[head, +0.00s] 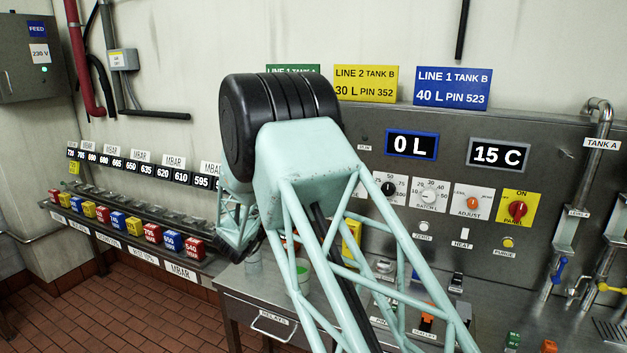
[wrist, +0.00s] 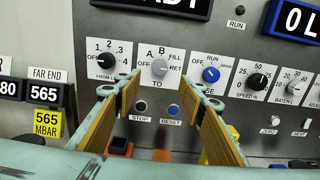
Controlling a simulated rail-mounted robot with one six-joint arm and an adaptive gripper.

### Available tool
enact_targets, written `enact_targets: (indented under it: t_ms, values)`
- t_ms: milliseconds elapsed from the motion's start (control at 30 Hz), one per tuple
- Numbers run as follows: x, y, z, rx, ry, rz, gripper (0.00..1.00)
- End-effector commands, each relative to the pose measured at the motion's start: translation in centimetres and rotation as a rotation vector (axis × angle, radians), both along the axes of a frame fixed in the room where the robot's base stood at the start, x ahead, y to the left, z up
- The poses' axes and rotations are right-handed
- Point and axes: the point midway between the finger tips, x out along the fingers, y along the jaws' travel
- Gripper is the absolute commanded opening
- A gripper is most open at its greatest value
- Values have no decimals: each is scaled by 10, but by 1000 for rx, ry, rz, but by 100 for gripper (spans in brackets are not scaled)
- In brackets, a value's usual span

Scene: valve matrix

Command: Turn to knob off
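The TO knob (wrist: 159,67) is a small grey round knob on a white plate in the wrist view. In the head view, my arm hides the TO knob and my gripper.
The black FROM knob (wrist: 107,60) is close on the left and the blue RUN knob (wrist: 211,75) close on the right. STOP (wrist: 141,108) and RESET (wrist: 173,110) buttons lie below. A black speed knob (wrist: 258,81) is farther right. The red panel knob (head: 517,209) shows in the head view.

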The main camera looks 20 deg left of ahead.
Motion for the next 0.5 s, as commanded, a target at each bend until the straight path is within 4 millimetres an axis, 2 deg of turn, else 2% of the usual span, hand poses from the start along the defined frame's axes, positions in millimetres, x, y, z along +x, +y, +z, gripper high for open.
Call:
enact_targets:
  t_ms: [267,500]
  values:
    - [4,-1,0,-1,1,0,37]
    - [20,-1,-1,0,1,-1,37]
